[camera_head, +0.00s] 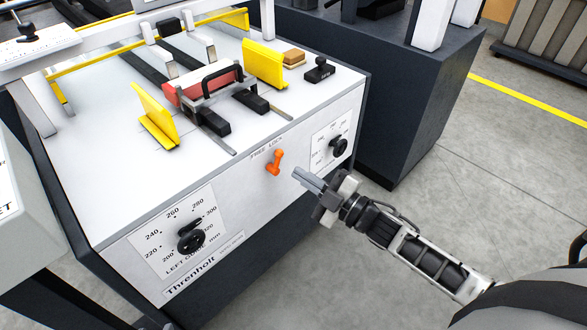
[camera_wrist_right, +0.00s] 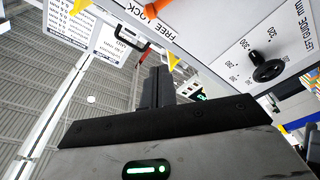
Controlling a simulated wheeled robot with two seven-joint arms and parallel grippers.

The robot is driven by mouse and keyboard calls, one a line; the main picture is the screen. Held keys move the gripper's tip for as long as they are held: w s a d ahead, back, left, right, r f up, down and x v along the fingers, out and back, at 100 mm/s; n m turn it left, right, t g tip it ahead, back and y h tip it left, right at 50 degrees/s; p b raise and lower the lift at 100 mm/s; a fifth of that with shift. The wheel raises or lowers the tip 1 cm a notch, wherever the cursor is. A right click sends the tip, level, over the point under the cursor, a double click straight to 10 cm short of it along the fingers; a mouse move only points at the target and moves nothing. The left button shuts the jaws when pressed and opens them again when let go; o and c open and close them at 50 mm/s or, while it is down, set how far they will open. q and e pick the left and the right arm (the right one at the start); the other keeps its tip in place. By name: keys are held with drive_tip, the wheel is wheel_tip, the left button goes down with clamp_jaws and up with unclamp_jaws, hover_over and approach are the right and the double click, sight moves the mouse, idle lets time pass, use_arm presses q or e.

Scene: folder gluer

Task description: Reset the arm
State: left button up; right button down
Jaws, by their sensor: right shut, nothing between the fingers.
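My right gripper (camera_head: 306,178) is shut and empty in the head view. It is in front of the machine's white front panel (camera_head: 243,207), just right of and a little below the orange lever (camera_head: 275,162) under the "FREE LOCK" label. In the right wrist view the shut fingers (camera_wrist_right: 158,85) point up toward the panel. The orange lever (camera_wrist_right: 133,27) shows there at the top, apart from the fingers. My left gripper is not in view.
A black left guide knob (camera_head: 191,236) with a millimetre scale is on the panel's left, and a smaller black knob (camera_head: 338,147) is on its right. Yellow guides (camera_head: 264,64) and a red piece (camera_head: 205,82) stand on the machine top. Open floor (camera_head: 480,170) lies at right.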

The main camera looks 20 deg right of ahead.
idle(0.5)
drive_tip(key=s+a+f+m+g+h, duration=0.3)
drive_tip(key=s+m, duration=0.3)
drive_tip(key=s, duration=0.2)
drive_tip(key=s+a+f+m+g+h, duration=0.2)
drive_tip(key=s+a+f+m+g, duration=0.1)
drive_tip(key=s+m, duration=0.4)
drive_tip(key=s+a+f, duration=0.1)
drive_tip(key=a, duration=0.1)
drive_tip(key=shift+a+f+g+h, duration=0.3)
drive_tip(key=shift+f+h, duration=0.05)
drive_tip(key=shift+h, duration=0.05)
